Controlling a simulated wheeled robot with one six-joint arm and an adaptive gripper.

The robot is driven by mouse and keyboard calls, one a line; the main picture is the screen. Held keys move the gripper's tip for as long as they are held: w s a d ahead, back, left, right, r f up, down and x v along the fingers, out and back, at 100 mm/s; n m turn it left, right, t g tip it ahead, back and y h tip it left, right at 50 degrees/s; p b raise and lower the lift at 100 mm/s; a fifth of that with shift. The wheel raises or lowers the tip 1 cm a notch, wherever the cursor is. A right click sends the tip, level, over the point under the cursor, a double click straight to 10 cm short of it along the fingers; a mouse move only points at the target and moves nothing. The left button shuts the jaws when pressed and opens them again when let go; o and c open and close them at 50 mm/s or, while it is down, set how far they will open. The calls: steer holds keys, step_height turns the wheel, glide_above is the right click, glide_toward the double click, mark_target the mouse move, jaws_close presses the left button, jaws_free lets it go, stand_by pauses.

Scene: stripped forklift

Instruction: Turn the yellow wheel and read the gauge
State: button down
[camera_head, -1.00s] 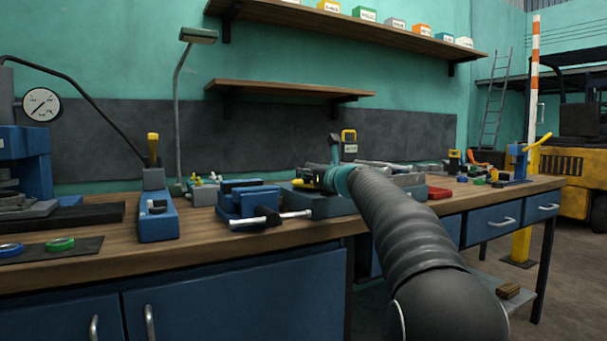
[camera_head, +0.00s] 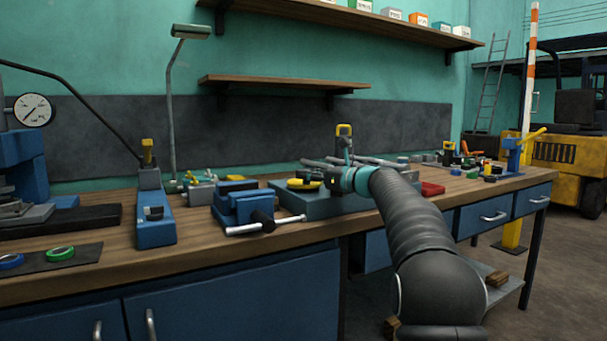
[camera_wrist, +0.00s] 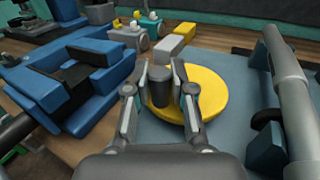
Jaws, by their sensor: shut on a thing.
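The yellow wheel (camera_wrist: 212,97) is a flat disc on a blue-grey plate in the wrist view. A dark grey upright knob (camera_wrist: 160,88) stands at its left side. My gripper (camera_wrist: 158,90) has a finger on each side of this knob and is shut on it. In the head view the wheel (camera_head: 302,184) is a small yellow patch, partly hidden by my gripper (camera_head: 328,182). A round white gauge (camera_head: 33,110) is at the far left in the head view. Its dark needle lies on a diagonal; the numbers are too small to read.
A blue vise (camera_head: 245,205) with a grey bar stands left of the plate. Grey pipes (camera_wrist: 290,85) run close on the right in the wrist view. A yellow-topped upright part (camera_head: 344,135) stands behind the wheel.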

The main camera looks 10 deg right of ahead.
steer(key=c, duration=1)
jaws_free()
steer(key=shift+s+d, duration=0.4)
steer(key=shift+d, duration=0.05)
steer(key=v, duration=1.1)
steer(key=shift+a, duration=0.1)
